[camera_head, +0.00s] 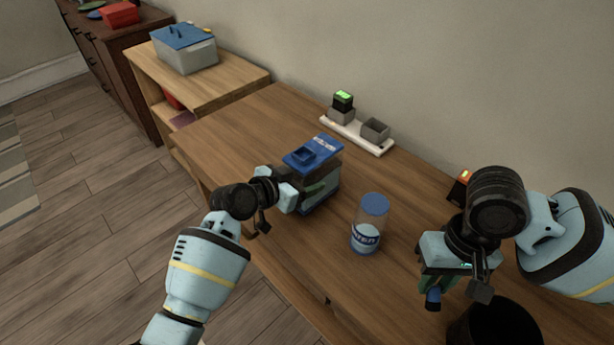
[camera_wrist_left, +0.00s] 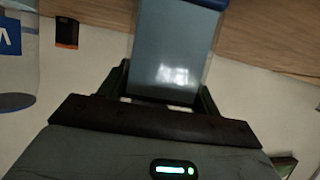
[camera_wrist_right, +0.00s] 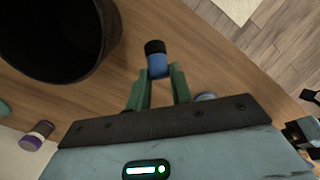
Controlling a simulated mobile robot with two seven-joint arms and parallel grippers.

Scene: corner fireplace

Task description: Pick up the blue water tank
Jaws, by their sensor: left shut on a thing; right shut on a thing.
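A boxy, see-through tank with a blue lid (camera_head: 314,152) stands on the wooden table in the head view. My left gripper (camera_head: 303,194) reaches it from the left and is shut on its body. In the left wrist view the tank (camera_wrist_left: 172,52) sits between the two dark green fingers. My right gripper (camera_head: 444,280) points down near the table's right part. It is shut on a small blue cylinder with a black end (camera_wrist_right: 157,63), which also shows in the head view (camera_head: 433,298). Whether the cylinder touches the table I cannot tell.
A clear jar with a blue lid and a WATER label (camera_head: 371,215) stands right of the tank. A black bin (camera_head: 495,325) is below my right gripper. A white strip with grey blocks (camera_head: 358,134) lies by the wall. A blue-lidded grey box (camera_head: 185,55) is on the shelf.

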